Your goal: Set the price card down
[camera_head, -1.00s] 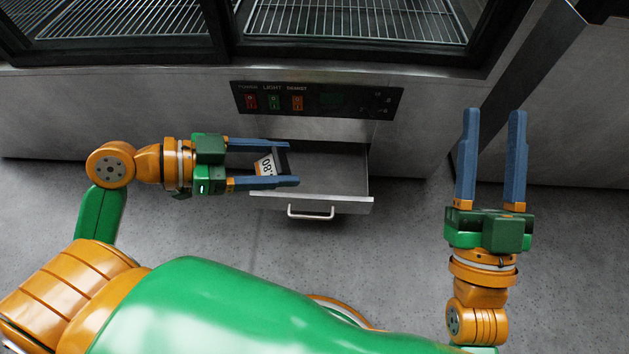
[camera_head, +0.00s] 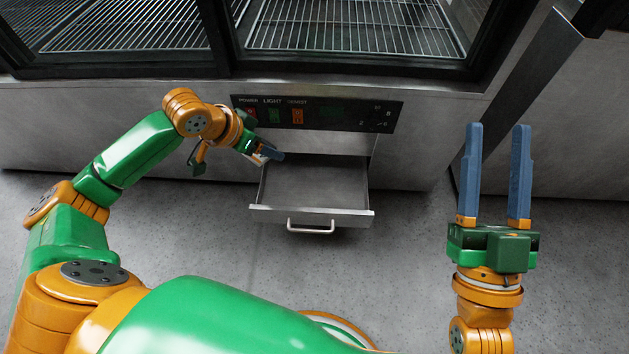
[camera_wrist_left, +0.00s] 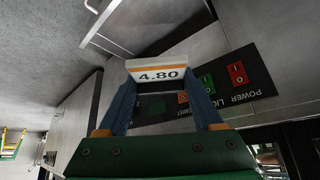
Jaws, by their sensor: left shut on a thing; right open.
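The price card (camera_wrist_left: 158,75) is white with an orange stripe and reads 4.80. In the left wrist view it sits between the fingertips of my left gripper, which is shut on it. In the head view my left gripper (camera_head: 274,154) is just above the back left corner of the open drawer (camera_head: 312,211), below the control panel. The card is mostly hidden there by the fingers. My right gripper (camera_head: 498,130) is open and empty, to the right of the drawer.
The drawer is pulled out, and its visible floor is bare. The control panel (camera_head: 340,115) with lit switches is on the metal front above it. Wire racks (camera_head: 350,28) show behind the cabinet frame at the top. Open floor lies in front of the drawer.

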